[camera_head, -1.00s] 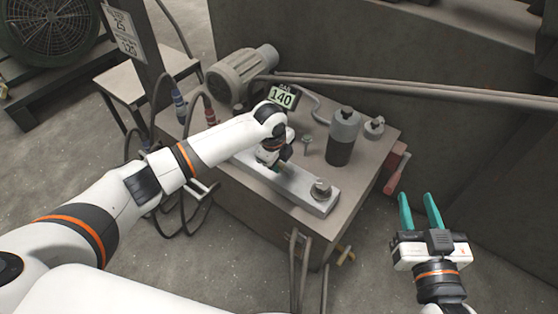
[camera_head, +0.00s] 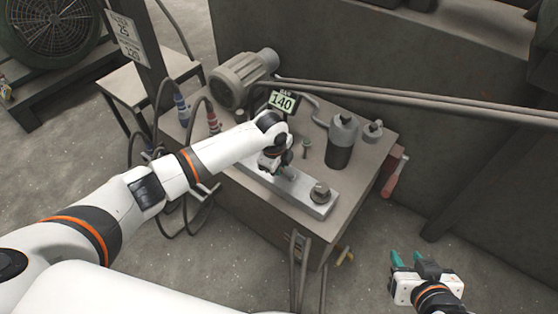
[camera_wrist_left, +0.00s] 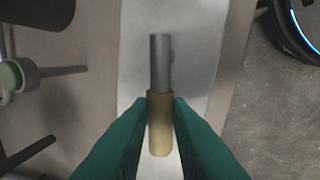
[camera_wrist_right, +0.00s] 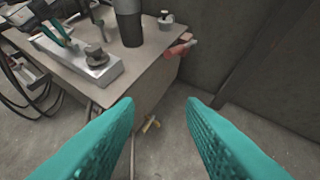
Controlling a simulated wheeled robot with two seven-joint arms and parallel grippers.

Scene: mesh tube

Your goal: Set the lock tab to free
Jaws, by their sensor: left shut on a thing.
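My left gripper (camera_head: 284,171) is over the long pale metal block (camera_head: 300,192) on the cabinet top. In the left wrist view its teal fingers are shut on a tan sleeve (camera_wrist_left: 160,125) with a grey rod (camera_wrist_left: 160,62) sticking out beyond it, above the block's bright face. The sleeve is hidden by the hand in the head view. I cannot tell a separate lock tab or its marking. My right gripper (camera_head: 403,258) is open and empty, low in front of the cabinet at the right; its spread fingers show in the right wrist view (camera_wrist_right: 160,103).
A round bolt-like knob (camera_head: 320,191) stands on the block's near end. Behind are a dark cylinder (camera_head: 341,140), a display reading 140 (camera_head: 282,102) and a motor (camera_head: 242,78). A red-handled item (camera_head: 395,176) hangs at the cabinet's right side.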

